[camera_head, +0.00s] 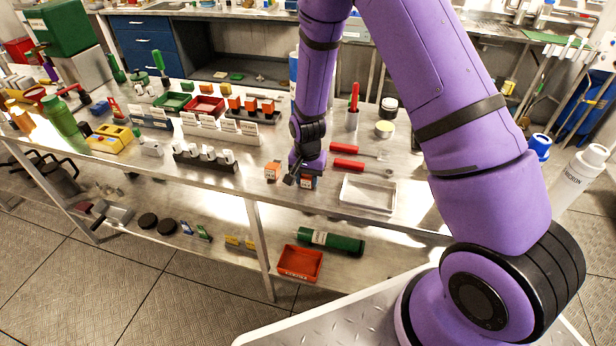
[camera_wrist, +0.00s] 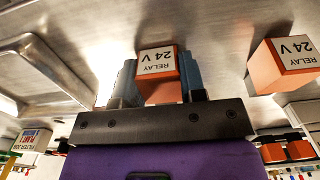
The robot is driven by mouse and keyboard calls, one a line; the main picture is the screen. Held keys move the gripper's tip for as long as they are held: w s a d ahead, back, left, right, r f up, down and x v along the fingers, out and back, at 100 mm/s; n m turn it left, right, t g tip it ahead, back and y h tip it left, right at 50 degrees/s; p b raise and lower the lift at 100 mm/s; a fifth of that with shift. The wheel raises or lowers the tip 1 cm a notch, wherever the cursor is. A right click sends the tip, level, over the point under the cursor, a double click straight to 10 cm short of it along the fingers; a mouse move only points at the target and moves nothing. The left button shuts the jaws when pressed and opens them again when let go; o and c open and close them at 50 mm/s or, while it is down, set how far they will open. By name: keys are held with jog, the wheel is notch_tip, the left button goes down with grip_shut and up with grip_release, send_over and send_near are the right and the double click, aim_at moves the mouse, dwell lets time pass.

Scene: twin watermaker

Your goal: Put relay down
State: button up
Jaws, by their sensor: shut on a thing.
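My gripper (camera_head: 307,178) is over the front part of the steel bench in the head view, pointing down. In the wrist view my gripper (camera_wrist: 158,78) has its two blue-grey fingers shut on an orange relay (camera_wrist: 157,62) with a white "RELAY 24 V" label. In the head view the fingers mostly hide this relay; I cannot tell whether it touches the bench. A second orange relay (camera_head: 272,171) stands on the bench just left of my gripper, apart from it. It also shows at the right in the wrist view (camera_wrist: 283,70).
A white tray (camera_head: 368,194) lies right of my gripper, with red-handled tools (camera_head: 348,163) behind it. A black rack (camera_head: 205,158) with white pieces is to the left. More orange blocks stand in a holder (camera_head: 250,113) farther back. Bare bench lies in front.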

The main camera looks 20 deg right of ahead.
jog(key=shift+f, duration=0.15)
jog(key=o, duration=1)
